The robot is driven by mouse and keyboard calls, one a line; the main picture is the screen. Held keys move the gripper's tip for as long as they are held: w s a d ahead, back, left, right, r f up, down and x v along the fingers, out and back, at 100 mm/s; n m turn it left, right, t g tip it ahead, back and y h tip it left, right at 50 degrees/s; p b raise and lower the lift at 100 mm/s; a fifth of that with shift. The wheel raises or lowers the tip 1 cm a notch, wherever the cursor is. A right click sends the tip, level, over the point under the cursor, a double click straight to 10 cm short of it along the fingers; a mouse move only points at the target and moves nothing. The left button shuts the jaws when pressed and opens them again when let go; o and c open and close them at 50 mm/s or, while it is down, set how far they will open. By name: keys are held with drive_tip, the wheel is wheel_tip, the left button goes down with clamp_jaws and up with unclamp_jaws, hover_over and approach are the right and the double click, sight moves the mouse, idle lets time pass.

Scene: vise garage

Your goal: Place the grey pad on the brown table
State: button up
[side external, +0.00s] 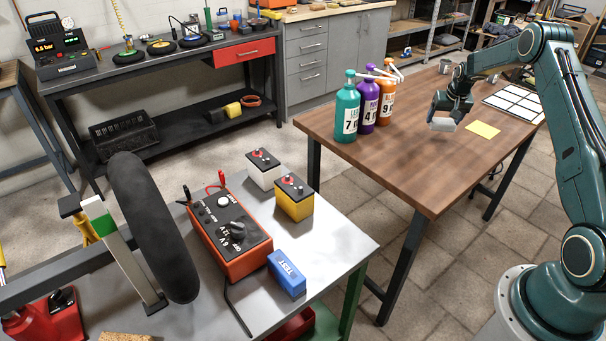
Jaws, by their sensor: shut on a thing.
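The brown table (400,165) stands at the right, with a wooden top and dark legs. My gripper (444,116) is over its top, to the right of the bottles, pointing down. It is shut on a small light grey block, which looks like the grey pad (442,125). The pad is at or just above the tabletop; I cannot tell whether it touches. The fingertips are small and partly hidden in this view.
Teal (346,108), purple (368,101) and orange (386,98) pump bottles stand left of my gripper. A yellow square (482,130) lies just right of the pad, and a white gridded sheet (515,103) lies farther right. The table's near part is clear.

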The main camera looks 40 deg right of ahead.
sight(441, 129)
drive_tip(key=shift+f, duration=2.1)
drive_tip(key=o, duration=1)
drive_tip(key=shift+f, duration=0.1)
drive_tip(key=shift+v, duration=6.15)
